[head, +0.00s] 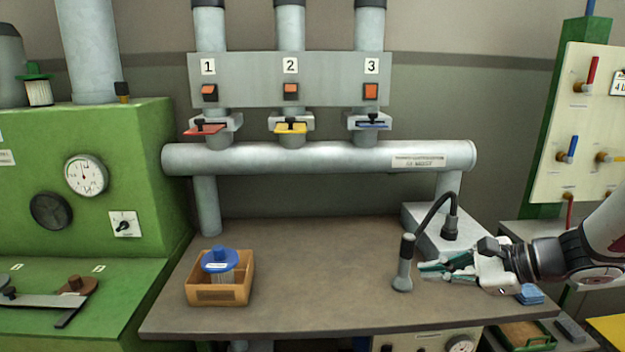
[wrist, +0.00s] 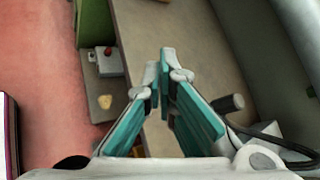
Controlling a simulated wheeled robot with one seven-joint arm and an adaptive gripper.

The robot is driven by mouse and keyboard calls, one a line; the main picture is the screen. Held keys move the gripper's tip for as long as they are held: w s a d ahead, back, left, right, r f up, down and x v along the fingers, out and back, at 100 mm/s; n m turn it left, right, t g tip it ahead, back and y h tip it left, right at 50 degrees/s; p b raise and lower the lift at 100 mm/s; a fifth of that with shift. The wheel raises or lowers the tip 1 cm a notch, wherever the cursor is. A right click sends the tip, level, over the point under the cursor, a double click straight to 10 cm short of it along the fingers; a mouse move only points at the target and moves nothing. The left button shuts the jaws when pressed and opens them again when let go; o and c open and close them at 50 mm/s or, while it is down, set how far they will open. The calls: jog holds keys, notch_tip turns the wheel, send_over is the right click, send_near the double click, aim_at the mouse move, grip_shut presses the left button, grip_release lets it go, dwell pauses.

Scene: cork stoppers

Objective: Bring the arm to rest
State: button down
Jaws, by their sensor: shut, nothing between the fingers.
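My gripper (head: 436,269) is at the right side of the bench in the head view, held out level from the right edge. Its teal-padded fingers point left. In the wrist view the fingertips of my gripper (wrist: 162,62) come together with nothing between them. In the head view the fingertips are close to a grey upright handle (head: 403,265) on a black cable; I cannot tell if they touch.
The bench top (head: 310,270) is clear in the middle. A wooden box (head: 217,292) with a blue-topped filter (head: 217,262) stands at left. A grey pipe (head: 320,157) runs behind. A blue stack (head: 530,294) lies under my wrist. A valve panel (head: 580,130) stands right.

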jog(key=s+a+r+n+g+h, duration=0.2)
jog(key=s+a+n, duration=0.25)
jog(key=s, duration=0.25)
jog(key=s+a+r+n+g+h, duration=0.25)
jog(key=s+a+n, duration=0.2)
jog(key=s, duration=0.35)
jog(key=s+d+r+n+t+h, duration=0.1)
jog(key=s+d+r+n+h, duration=0.1)
jog(key=s+n, duration=0.2)
jog(key=s+d+r+n+h+p, duration=0.1)
jog(key=s+d+r+n+h, duration=0.1)
jog(key=s+n, duration=0.3)
jog(key=shift+s+d+t+h, duration=0.45)
jog(key=shift+s+h, duration=0.3)
jog(key=shift+s, duration=0.45)
